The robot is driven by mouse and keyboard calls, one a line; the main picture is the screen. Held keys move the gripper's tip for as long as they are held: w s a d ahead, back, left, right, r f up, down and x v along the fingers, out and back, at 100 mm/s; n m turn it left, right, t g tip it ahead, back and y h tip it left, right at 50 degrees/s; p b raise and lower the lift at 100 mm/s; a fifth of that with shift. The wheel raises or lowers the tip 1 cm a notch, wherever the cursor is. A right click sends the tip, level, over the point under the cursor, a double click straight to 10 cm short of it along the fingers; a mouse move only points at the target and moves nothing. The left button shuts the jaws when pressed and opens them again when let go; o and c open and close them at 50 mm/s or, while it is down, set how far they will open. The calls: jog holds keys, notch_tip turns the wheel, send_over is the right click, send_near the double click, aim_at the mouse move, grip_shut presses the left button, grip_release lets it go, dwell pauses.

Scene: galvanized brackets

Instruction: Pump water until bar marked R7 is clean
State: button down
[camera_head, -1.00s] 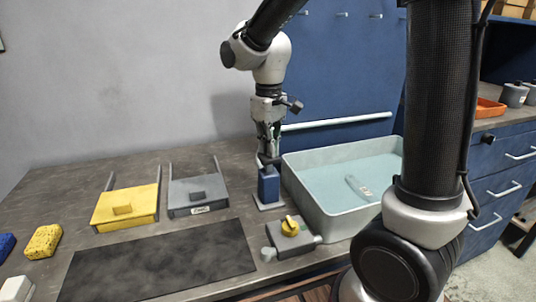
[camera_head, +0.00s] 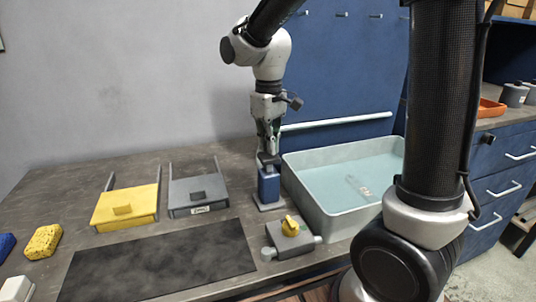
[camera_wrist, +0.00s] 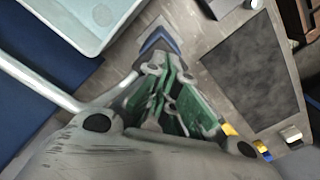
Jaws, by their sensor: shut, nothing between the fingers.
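My gripper (camera_head: 268,152) points down and is shut, with its fingertips at the top of the blue pump (camera_head: 269,186) on the bench. In the wrist view the gripper (camera_wrist: 166,78) is over the blue pump (camera_wrist: 157,44), hiding part of it. The grey basin (camera_head: 333,220) stands right of the pump and holds pale blue water. A small bar (camera_head: 358,186) with a light label lies in the water. The label is too small to read, and I cannot tell how clean the bar is. A grey block with a yellow knob (camera_head: 290,226) sits before the basin.
A yellow tray (camera_head: 125,208) and a grey labelled tray (camera_head: 198,195) stand left of the pump. A dark mat (camera_head: 160,263) lies in front of them. My arm blocks part of the right side.

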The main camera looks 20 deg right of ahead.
aim_at(269, 155)
jog(key=shift+f, duration=1.85)
jog(key=shift+r, duration=2.35)
jog(key=shift+r, duration=0.1)
jog(key=shift+r, duration=2.9)
jog(key=shift+w, duration=0.1)
jog(key=s, duration=0.1)
jog(key=s+d+f, duration=0.1)
jog(key=f+m, duration=0.1)
jog(key=shift+s+d+f, duration=0.1)
jog(key=shift+s+d, duration=0.15)
jog(key=shift+s, duration=0.15)
jog(key=s+d+r+m+t, duration=0.2)
jog(key=s+d+m+t, duration=0.2)
jog(key=s+d, duration=0.9)
jog(key=s+m, duration=0.1)
jog(key=s, duration=0.2)
jog(key=shift+s+d+r, duration=0.2)
jog(key=shift+r, duration=0.05)
